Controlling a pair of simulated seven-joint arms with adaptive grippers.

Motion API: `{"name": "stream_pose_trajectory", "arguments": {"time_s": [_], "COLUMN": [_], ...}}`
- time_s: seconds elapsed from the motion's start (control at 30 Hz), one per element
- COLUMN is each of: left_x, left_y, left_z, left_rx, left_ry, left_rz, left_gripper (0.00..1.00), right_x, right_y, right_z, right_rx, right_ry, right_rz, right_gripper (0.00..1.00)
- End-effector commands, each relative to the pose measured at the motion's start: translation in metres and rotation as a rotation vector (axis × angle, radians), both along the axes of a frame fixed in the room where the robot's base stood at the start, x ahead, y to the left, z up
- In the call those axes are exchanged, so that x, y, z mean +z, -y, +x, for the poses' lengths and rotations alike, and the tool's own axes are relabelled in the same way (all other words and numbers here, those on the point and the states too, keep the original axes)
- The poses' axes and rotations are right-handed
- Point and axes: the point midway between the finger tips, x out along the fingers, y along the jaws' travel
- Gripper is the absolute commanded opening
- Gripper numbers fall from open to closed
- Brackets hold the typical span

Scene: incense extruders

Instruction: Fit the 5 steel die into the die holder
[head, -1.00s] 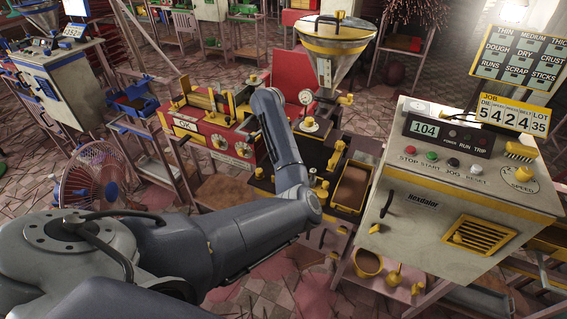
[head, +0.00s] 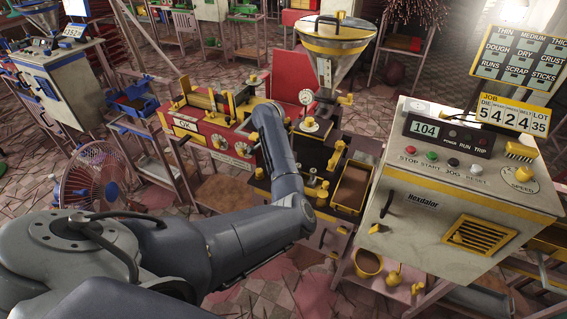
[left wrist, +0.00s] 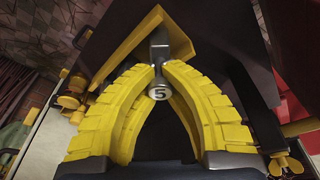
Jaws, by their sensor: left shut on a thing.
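A small steel die with a "5" on its round face (left wrist: 158,92) shows in the left wrist view. My left gripper (left wrist: 158,72) has its yellow fingers closed in on the die from both sides at the tips. A grey metal block (left wrist: 159,45) stands just beyond the fingertips; I cannot tell if it touches the die or is part of it. In the head view my left arm reaches toward the black bench, and its gripper is hidden. I cannot pick out the die holder with certainty. My right gripper is not in view.
In the head view a hopper (head: 336,62) stands behind the black bench. A red machine (head: 205,135) is left of my forearm, and a brown-filled tray (head: 352,187) is to its right. A large control cabinet (head: 465,180) stands at the right.

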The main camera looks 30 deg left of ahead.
Motion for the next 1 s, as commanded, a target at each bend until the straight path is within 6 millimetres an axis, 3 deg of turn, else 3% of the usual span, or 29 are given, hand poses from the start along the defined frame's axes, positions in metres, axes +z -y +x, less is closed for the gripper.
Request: {"name": "stream_pose_trajectory", "arguments": {"time_s": [0.1,0.13,0.33,0.67,1.0], "left_x": [-0.002,-0.003,-0.003,0.001,0.054], "left_y": [0.0,0.0,0.0,0.0,-0.007], "left_z": [0.0,0.0,0.0,0.0,-0.009], "left_rx": [0.0,0.0,0.0,0.0,0.003], "left_ry": [0.001,-0.001,-0.001,0.001,0.005], "left_rz": [-0.001,-0.001,-0.001,0.001,0.0], "left_gripper": [0.0,0.09,0.3,0.3,0.3], "right_x": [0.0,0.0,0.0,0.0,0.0], "right_y": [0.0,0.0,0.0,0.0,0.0], "right_z": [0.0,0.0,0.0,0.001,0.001], "right_rx": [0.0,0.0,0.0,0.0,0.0], "right_ry": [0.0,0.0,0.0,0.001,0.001], "right_rz": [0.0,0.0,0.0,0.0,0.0], "right_gripper": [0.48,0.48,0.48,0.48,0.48]}}
